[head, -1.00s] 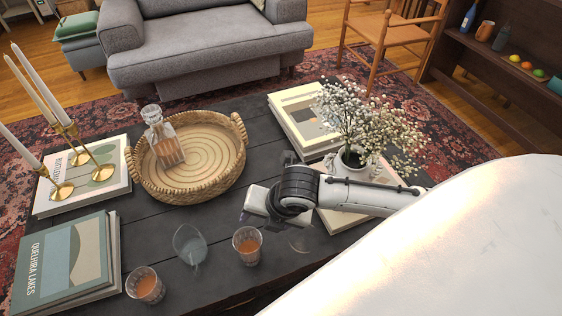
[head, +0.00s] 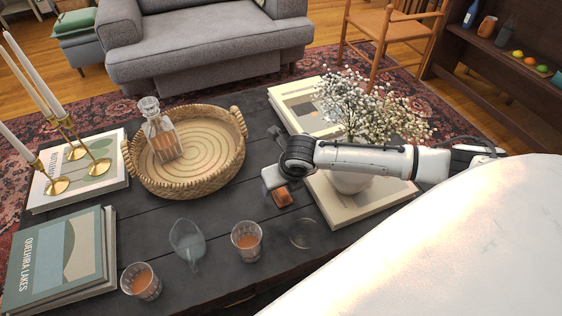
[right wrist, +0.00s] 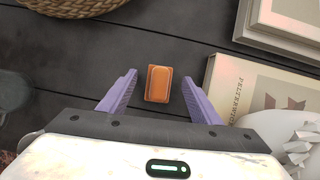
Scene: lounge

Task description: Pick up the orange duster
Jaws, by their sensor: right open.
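The orange duster (head: 282,198) is a small orange-brown block lying on the dark wooden table. In the right wrist view the orange duster (right wrist: 158,83) lies ahead of and between the two purple fingertips, with a gap on each side. My right gripper (right wrist: 159,77) is open and empty. In the head view my right gripper (head: 273,178) is over the table just behind the duster, and part of the duster is covered by it. My left gripper is not in view.
A book (head: 325,207) with a vase of white flowers (head: 352,180) stands close right of the duster. A woven tray (head: 190,190) with a decanter (head: 158,135) is to the left. Glasses (head: 246,240) stand in front.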

